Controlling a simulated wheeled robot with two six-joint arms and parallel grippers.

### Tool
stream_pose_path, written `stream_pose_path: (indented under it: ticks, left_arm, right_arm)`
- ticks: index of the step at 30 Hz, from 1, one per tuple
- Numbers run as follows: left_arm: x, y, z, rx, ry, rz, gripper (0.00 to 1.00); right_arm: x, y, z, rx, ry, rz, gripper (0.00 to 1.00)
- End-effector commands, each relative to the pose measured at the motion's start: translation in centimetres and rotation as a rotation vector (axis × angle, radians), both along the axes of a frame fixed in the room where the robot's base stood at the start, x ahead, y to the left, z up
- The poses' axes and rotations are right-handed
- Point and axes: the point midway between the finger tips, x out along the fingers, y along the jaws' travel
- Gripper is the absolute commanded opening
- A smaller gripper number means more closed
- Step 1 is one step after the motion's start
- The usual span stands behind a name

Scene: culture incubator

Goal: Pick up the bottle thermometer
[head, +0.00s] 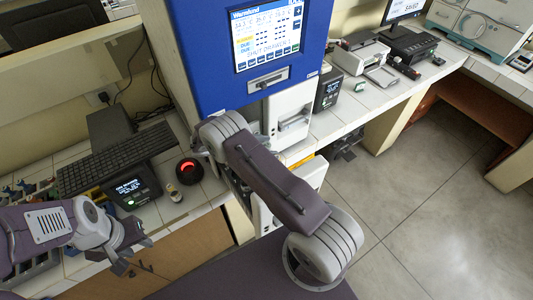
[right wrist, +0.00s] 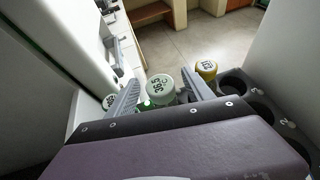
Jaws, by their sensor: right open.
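The bottle thermometer, with a pale green cap (right wrist: 160,88) marked 36.5 C, stands between the two fingers of my right gripper (right wrist: 160,78) in the right wrist view. The fingers are apart, one on each side of the cap; I cannot tell whether either touches it. The bottle's lower part is mostly hidden by the gripper body. In the head view the right gripper is mostly hidden behind its own arm, by the blue-fronted machine (head: 215,75). My left gripper (head: 133,256) is empty at the lower left, fingers apart.
A dark rack with numbered holes (right wrist: 262,104) lies to the right, with white walls on both sides.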

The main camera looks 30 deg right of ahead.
Motion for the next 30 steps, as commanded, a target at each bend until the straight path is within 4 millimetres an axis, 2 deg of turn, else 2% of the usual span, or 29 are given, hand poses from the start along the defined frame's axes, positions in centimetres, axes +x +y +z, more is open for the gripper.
stream_pose_path:
  ticks: [1,6,7,20,23,27,30]
  left_arm:
    - [0.0,0.0,0.0,0.0,0.0,0.0,0.36]
    - [0.0,0.0,0.0,0.0,0.0,0.0,0.36]
    - [0.0,0.0,0.0,0.0,0.0,0.0,0.36]
    - [0.0,0.0,-0.4,0.0,0.0,0.0,0.36]
    - [0.0,0.0,-1.1,0.0,0.0,0.0,0.36]
    - [0.0,0.0,-2.3,0.0,0.0,0.0,0.36]
    - [0.0,0.0,-2.9,0.0,0.0,0.0,0.36]
  right_arm:
    - [0.0,0.0,0.0,0.0,0.0,0.0,0.52]
    - [0.0,0.0,0.0,0.0,0.0,0.0,0.05]
    - [0.0,0.0,0.0,0.0,0.0,0.0,0.0]
    - [0.1,0.1,0.5,0.0,-0.001,0.0,0.0]
    - [0.1,0.1,1.6,0.001,-0.004,0.0,0.0]
    - [0.0,-0.2,4.1,0.0,-0.005,0.0,0.0]
    - [-1.2,-2.3,5.4,0.0,-0.002,-0.003,0.0]
